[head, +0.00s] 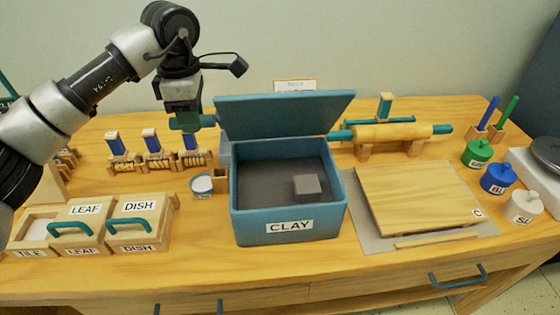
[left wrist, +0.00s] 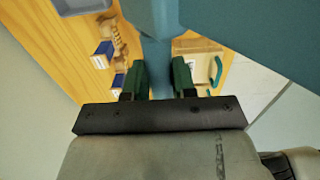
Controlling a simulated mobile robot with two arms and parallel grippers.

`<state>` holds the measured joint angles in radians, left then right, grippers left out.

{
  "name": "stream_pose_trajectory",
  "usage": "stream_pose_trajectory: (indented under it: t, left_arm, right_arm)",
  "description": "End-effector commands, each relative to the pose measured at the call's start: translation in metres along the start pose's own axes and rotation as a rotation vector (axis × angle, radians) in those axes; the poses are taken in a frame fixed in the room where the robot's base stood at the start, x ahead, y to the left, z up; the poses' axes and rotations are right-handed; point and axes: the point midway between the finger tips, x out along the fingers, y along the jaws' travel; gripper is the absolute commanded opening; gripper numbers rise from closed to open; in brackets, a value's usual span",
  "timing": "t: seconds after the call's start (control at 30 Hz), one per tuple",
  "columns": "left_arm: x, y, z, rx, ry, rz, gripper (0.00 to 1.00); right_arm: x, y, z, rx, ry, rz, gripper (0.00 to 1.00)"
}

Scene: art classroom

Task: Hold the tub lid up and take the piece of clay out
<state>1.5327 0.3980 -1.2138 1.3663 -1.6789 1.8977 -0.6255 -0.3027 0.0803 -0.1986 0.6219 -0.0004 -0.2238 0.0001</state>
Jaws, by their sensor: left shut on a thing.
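The blue tub (head: 248,222) marked CLAY stands at the table's middle, open at the top. Its blue lid (head: 290,114) is raised and leans back at the rear; it also shows in the left wrist view (left wrist: 255,35). A grey block of clay (head: 307,187) lies inside on the dark floor, toward the right front. My left gripper (head: 187,117) is at the lid's left side, shut on the blue bar (left wrist: 157,75) that sticks out from the lid, with one green finger on each side of it. My right gripper is in neither view.
A wooden board (head: 415,195) on a grey mat lies right of the tub, with a rolling pin (head: 390,133) behind it. LEAF and DISH boxes (head: 140,225) stand at the left. A small white cup (head: 202,185) is close to the tub's left. Coloured pots (head: 497,178) stand at the right.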

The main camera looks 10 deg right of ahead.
Motion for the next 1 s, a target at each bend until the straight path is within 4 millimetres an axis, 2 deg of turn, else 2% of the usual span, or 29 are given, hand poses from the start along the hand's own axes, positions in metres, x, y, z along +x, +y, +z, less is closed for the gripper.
stream_pose_trajectory:
  t: [0.7, 1.0]
  left_arm:
    - [-0.014, 0.027, 0.0, -0.003, -0.001, 0.001, 0.0]
    - [-0.012, 0.029, 0.0, -0.001, -0.001, 0.001, 0.0]
  right_arm:
    - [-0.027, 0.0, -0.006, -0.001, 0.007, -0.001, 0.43]
    - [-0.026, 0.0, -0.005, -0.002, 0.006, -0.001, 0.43]
